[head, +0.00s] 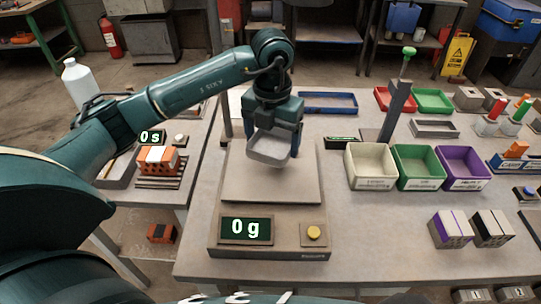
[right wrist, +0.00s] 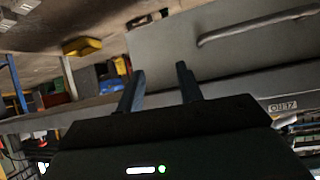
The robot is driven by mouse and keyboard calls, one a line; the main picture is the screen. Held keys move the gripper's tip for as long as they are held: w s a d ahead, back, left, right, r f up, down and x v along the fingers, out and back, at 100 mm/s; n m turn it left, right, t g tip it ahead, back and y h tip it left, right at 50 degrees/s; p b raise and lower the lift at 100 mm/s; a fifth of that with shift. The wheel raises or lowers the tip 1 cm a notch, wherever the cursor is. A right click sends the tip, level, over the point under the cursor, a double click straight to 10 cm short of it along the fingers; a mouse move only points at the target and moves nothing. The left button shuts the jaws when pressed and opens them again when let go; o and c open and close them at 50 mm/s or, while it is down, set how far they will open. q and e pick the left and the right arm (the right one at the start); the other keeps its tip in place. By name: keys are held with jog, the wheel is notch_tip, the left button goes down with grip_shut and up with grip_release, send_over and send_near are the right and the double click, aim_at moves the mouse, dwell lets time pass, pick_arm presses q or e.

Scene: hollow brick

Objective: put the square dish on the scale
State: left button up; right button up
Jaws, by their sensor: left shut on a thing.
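The square dish (head: 268,148) is a small grey tray, held tilted above the scale (head: 270,190). My left gripper (head: 274,128) points down and is shut on the dish's rim; its fingertips are partly hidden. The scale has a flat beige plate, a display (head: 246,229) reading 0 g and a yellow button (head: 313,232). The dish appears clear of the plate. My right gripper (right wrist: 160,72) shows in the right wrist view with its two fingers apart and nothing between them. It is not seen in the head view.
White (head: 370,167), green (head: 418,167) and purple (head: 463,167) bins stand right of the scale. A post with a green knob (head: 409,51) rises behind them. A blue tray (head: 328,103) lies at the back.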

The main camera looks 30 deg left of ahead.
aim_at(272, 149)
pick_arm(q)
jog(key=shift+f, duration=2.55)
jog(key=shift+f, duration=0.1)
jog(key=o, duration=0.9)
notch_tip(272, 149, up, 12)
jog(key=shift+r+b, duration=0.15)
jog(key=shift+b, duration=0.2)
